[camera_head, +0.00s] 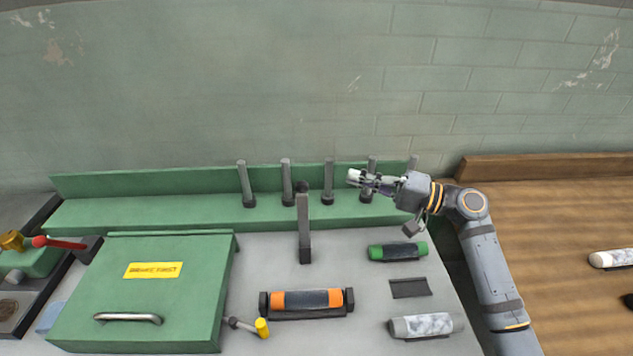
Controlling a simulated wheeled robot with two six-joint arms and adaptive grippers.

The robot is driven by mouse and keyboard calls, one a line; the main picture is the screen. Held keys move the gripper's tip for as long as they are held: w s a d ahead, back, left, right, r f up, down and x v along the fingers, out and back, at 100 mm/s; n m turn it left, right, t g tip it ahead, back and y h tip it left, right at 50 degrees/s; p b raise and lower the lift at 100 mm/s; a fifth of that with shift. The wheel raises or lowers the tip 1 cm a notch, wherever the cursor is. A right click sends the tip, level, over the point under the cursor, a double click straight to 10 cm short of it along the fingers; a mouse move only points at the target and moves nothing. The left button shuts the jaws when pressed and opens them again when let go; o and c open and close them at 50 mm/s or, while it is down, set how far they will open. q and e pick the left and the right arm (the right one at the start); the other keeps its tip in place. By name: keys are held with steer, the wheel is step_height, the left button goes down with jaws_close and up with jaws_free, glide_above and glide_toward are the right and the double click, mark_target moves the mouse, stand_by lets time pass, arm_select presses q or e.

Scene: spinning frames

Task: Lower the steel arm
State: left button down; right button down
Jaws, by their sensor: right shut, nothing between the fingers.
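A grey steel arm (304,225) stands upright on the grey machine top, in front of the green rail and behind an orange-and-black roller. My right gripper (356,177) comes in from the right. It is shut and empty, its pale fingers pointing left. It appears to the right of the arm's upper end, in front of the row of grey pegs; its exact depth is hard to judge. I see no contact between gripper and arm. My left gripper is not in view.
Several grey pegs (287,180) stand along the green rail (130,213). The orange-ended roller (307,300) lies in front. A green-ended roller (397,251) and a white-and-grey roller (426,325) lie at right. A green lidded box (180,300) and yellow-tipped lever (262,327) are at left.

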steer(key=r+p+x, duration=0.1)
steer(key=p+x, duration=0.4)
steer(key=x, duration=0.5)
steer(key=s, duration=0.1)
steer(key=s+f+p, duration=0.1)
steer(key=s, duration=0.2)
steer(key=shift+s+f, duration=0.3)
steer(key=shift+s, duration=0.05)
steer(key=shift+w, duration=0.1)
